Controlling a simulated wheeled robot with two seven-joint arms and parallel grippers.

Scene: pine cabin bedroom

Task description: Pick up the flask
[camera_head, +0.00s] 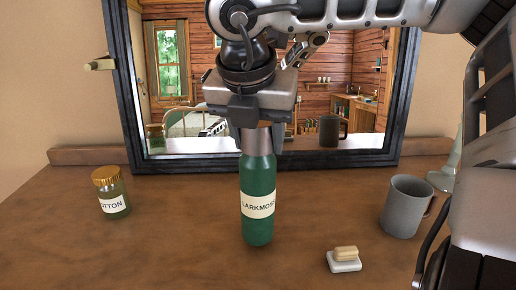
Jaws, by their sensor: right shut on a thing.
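The flask (258,183) is a tall green bottle with a cream label and a metal-coloured top. It is upright over the wooden dresser top, in the middle of the head view. My right gripper (257,115) comes down from above and is shut on the flask's top. The gripper hides part of the top. I cannot tell whether the flask's base touches the wood. My left gripper is not in view.
A jar with a gold lid (111,193) stands at the left. A grey mug (405,207) and a soap dish with soap (344,261) are at the right. A black-framed mirror (131,115) stands behind. The wood between jar and flask is clear.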

